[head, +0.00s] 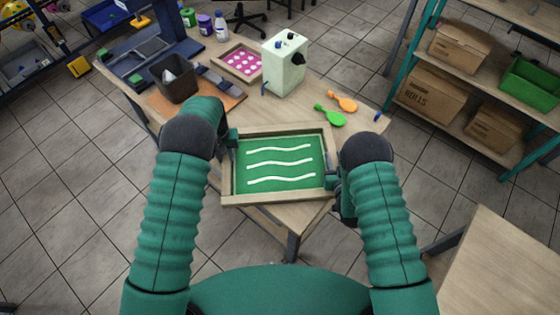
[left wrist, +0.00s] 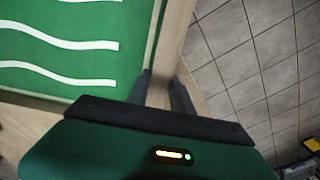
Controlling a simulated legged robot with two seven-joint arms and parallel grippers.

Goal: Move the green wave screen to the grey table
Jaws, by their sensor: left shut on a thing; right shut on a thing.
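The green wave screen (head: 275,180) is a wooden frame around a green sheet with 3 white wavy lines. In the head view both my grippers hold it near the front edge of the wooden work table. My left gripper (head: 231,143) is shut on its left side. My right gripper (head: 333,180) is shut on its right side, its fingers partly hidden by my arm. In the left wrist view the left gripper's fingers (left wrist: 165,90) are on either side of the screen's wooden frame (left wrist: 176,35). I cannot tell for sure which surface is the grey table.
Another table (head: 500,265) stands at lower right. Shelves with boxes (head: 432,95) stand at right.

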